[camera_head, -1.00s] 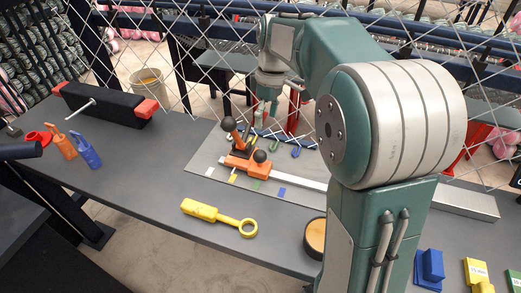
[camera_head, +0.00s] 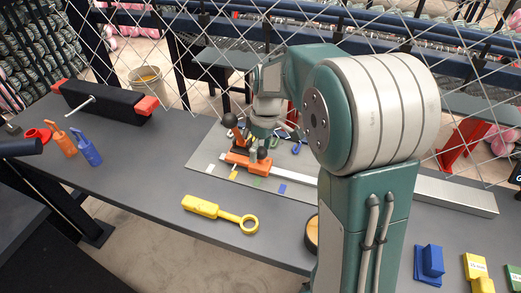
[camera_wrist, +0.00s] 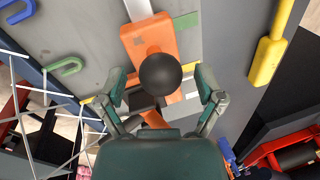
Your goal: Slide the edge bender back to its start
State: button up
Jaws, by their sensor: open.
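In the wrist view my gripper (camera_wrist: 160,82) is open, one finger on each side of the knob, with gaps visible. Whether the fingertips are at knob height I cannot tell.
Coloured marks, such as a blue one (camera_head: 282,188), lie along the plate's near edge (camera_head: 220,177). Green and blue hooks (camera_wrist: 70,66) lie nearby. A yellow ring-ended tool (camera_head: 215,210) lies in front. Chain-link mesh stands behind the table (camera_head: 150,190).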

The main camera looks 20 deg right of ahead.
grip_shut()
jog(key=s+d, duration=0.4)
jog(key=d, duration=0.1)
jog(key=s+d, duration=0.4)
jog(key=d, duration=0.2)
jog(key=s+d, duration=0.4)
jog(key=d, duration=0.2)
jog(key=shift+s+d, duration=0.1)
jog(key=shift+s, duration=0.3)
jog(key=shift+c, duration=1.7)
grip_release()
jog(key=o, duration=0.3)
jog(key=shift+d, duration=0.15)
jog(key=shift+o, duration=0.2)
jog(key=shift+d, duration=0.1)
